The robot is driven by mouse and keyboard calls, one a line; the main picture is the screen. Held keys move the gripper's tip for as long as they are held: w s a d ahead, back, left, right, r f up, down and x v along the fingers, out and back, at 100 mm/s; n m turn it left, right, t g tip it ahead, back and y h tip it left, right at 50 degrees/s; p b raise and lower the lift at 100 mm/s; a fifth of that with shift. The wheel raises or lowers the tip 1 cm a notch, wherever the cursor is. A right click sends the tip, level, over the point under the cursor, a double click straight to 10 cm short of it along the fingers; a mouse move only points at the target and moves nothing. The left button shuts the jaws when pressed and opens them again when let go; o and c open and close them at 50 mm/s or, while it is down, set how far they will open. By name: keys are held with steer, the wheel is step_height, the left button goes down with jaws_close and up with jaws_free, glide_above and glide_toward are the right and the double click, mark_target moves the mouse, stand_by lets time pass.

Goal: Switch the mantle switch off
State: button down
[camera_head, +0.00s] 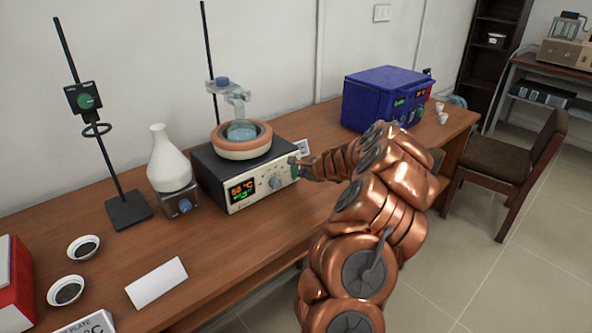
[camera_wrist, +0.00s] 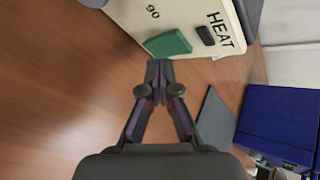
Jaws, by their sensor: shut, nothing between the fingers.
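The heating mantle (camera_head: 218,186) is a dark box with a pale front panel, a lit display reading about 50 °C (camera_head: 243,190) and a round knob (camera_head: 275,183). In the wrist view its panel (camera_wrist: 183,14) shows the word HEAT, a green rocker (camera_wrist: 168,43) and a small dark part (camera_wrist: 205,35) beside it. I cannot tell which way the rocker is tilted. My gripper (camera_wrist: 159,72) is shut and empty, its tips just short of the green rocker; contact is not clear. In the head view my gripper (camera_head: 302,168) is at the panel's right end.
A beige-and-orange bowl (camera_head: 242,150) with a glass flask sits on the mantle. A white flask (camera_head: 168,163) on a small base and a stand (camera_head: 128,209) are to the left. A blue device (camera_head: 378,97) stands behind my arm.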

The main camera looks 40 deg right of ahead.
steer(key=shift+s, duration=0.15)
steer(key=shift+s+f, duration=0.1)
steer(key=shift+s, duration=1.45)
steer(key=shift+s+f+b, duration=0.2)
steer(key=shift+s+b, duration=0.15)
steer(key=shift+s, duration=0.5)
steer(key=shift+a, duration=0.1)
